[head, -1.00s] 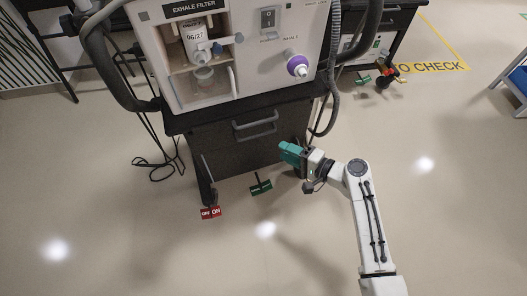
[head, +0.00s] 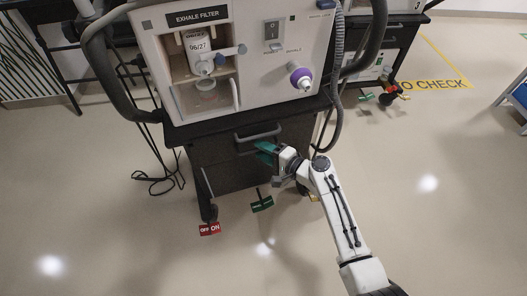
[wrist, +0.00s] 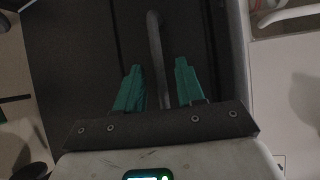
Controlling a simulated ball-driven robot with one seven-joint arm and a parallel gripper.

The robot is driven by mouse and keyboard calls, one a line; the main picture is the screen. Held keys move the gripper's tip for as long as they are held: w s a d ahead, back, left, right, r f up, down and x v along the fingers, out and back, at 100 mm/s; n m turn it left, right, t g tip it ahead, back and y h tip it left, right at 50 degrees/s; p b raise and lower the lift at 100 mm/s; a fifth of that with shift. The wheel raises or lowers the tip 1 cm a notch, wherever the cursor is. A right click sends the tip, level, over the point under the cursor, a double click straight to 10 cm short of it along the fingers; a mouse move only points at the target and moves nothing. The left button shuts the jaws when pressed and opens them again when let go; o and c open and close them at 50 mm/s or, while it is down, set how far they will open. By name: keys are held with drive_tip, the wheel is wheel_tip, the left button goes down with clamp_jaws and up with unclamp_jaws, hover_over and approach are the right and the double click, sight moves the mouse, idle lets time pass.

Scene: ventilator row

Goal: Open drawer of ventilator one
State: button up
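The ventilator (head: 172,62) stands on a dark cart. The cart's drawer (head: 216,150) is dark and looks closed, with a grey bar handle (head: 258,135) across its upper front. My gripper (head: 264,150) is just below the right part of the handle in the head view. In the wrist view, the two green fingers of my gripper (wrist: 160,82) are spread apart. The handle (wrist: 157,50) runs up the picture between them, nearer the left finger. I cannot tell whether the fingertips reach past the bar. No finger is clearly touching it.
A red ON/OFF pedal (head: 210,229) and a green pedal (head: 262,204) sit low at the cart's front. Cables (head: 160,180) hang at its left. Another cart (head: 385,50) stands behind right. The floor in front is clear.

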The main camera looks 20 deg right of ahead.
clamp_jaws()
idle(0.4)
idle(0.4)
